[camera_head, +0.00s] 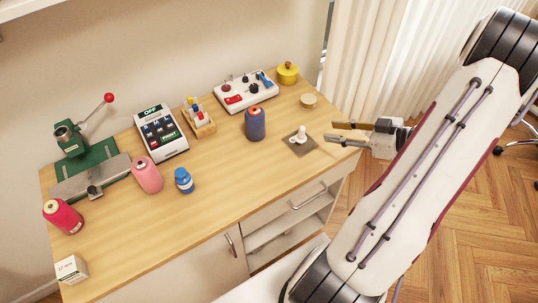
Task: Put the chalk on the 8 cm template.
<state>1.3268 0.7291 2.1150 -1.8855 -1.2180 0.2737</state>
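My gripper (331,132) is at the right end of the table, pointing left, with its two fingers apart and nothing visible between them. Just left of its fingertips a small white knobbed piece (300,134) stands upright on a dark grey square plate (297,148). A small pale round piece (308,100) sits behind the plate. I cannot tell which of these is the chalk. A white box (71,268) at the front left corner carries small print that seems to read "12 mm". No 8 cm marking is legible.
On the wooden table (225,195) stand a blue spool (255,124), a pink spool (146,175), a red spool (63,216), a blue bottle (184,181), a green press (92,168), a switch box (161,134), a wooden rack (200,124), a control panel (245,92) and a yellow pot (287,73). The front middle is clear.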

